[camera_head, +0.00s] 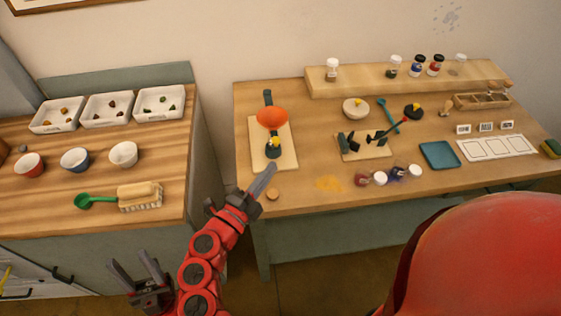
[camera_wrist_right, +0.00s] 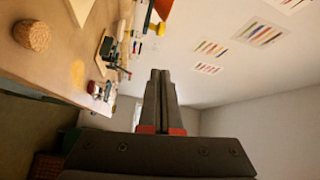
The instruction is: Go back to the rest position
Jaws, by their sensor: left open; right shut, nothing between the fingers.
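My left gripper (camera_head: 131,260) is open and empty, low in front of the left counter in the head view. My right gripper (camera_head: 265,178) is shut with nothing between its fingers. In the head view it appears over the front left edge of the pigment table (camera_head: 300,198), beside a cork (camera_head: 272,195). In the right wrist view its fingers (camera_wrist_right: 160,90) are pressed together, and the cork (camera_wrist_right: 32,35) shows at the upper left.
An orange funnel (camera_head: 272,117) stands over a wooden board (camera_head: 288,155) near the right gripper.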

